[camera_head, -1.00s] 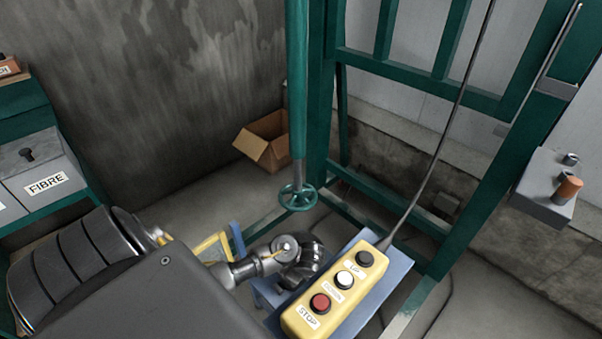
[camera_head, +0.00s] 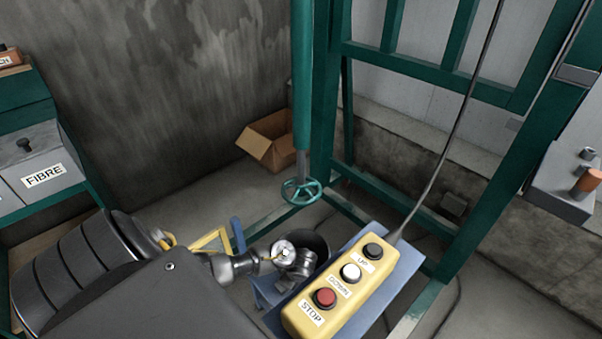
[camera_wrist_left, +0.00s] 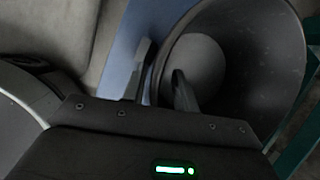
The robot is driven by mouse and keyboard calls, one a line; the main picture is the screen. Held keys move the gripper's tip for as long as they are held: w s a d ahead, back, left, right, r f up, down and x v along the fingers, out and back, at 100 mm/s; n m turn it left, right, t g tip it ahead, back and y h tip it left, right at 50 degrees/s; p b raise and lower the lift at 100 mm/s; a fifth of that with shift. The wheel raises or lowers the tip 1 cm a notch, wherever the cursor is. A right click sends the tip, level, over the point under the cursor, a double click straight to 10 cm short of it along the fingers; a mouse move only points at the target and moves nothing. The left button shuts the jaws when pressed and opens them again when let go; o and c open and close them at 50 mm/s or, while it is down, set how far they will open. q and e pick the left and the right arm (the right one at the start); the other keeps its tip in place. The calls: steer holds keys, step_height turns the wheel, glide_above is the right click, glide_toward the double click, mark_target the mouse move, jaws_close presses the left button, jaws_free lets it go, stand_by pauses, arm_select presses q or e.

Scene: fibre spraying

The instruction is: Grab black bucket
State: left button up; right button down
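The black bucket (camera_head: 318,242) stands on a blue surface, partly hidden behind my left arm and the yellow control box in the head view. In the left wrist view the bucket (camera_wrist_left: 262,62) fills the right half, and I look into its mouth. My left gripper (camera_wrist_left: 162,78) has its fingers apart. One finger is outside the bucket wall and the other is inside the mouth, with the rim between them. A gap seems to remain around the wall. In the head view my left gripper (camera_head: 298,262) is at the bucket's near left side. My right gripper is not in view.
A yellow control box (camera_head: 338,288) with UP, DOWN and STOP buttons is close to the bucket's right. A green frame (camera_head: 322,110) and handwheel (camera_head: 301,191) stand behind. A cardboard box (camera_head: 268,140) is by the wall. A FIBRE container (camera_head: 45,165) is at left.

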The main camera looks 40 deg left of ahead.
arm_select(q)
steer(key=shift+a+f, duration=0.1)
steer(key=shift+f, duration=0.05)
steer(key=shift+c, duration=0.3)
jaws_close()
stand_by(0.6)
stand_by(0.5)
steer(key=shift+w, duration=0.1)
